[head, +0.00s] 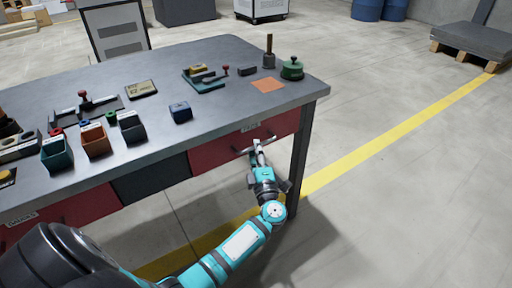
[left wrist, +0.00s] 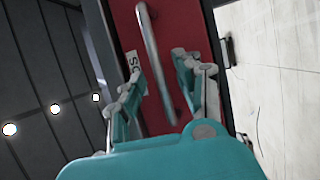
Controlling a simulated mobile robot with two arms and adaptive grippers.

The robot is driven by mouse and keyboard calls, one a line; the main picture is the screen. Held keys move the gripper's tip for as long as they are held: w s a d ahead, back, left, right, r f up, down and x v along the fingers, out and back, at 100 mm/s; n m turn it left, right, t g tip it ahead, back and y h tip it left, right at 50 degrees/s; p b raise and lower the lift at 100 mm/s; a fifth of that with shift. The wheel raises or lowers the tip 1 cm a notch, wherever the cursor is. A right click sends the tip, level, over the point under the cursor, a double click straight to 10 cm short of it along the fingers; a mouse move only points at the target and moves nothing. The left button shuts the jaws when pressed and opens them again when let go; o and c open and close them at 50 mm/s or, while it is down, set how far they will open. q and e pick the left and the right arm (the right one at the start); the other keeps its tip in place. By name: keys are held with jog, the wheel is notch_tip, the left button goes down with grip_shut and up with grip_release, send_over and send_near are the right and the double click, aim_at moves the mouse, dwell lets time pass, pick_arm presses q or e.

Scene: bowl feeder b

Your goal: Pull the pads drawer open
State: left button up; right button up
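The red drawer (head: 215,154) is at the right end of the workbench and looks flush with its front. It has a small label (head: 250,127) and a metal bar handle (head: 240,150). In the left wrist view the red front (left wrist: 205,25) fills the middle, with the bar handle (left wrist: 149,38) running lengthwise and a partly hidden label ending in "DS". My left gripper (head: 257,145) is at the handle. Its fingers (left wrist: 157,65) are spread, with the bar between them and a gap on each side. My right gripper is not in view.
The workbench top (head: 215,110) carries small bins (head: 95,140), a blue box (head: 180,112), a green lidded pot (head: 292,69) and an orange pad (head: 267,84). A bench leg (head: 302,150) stands close to the right of my gripper.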

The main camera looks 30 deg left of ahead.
pick_arm(q)
jog(key=shift+x, duration=1)
grip_shut()
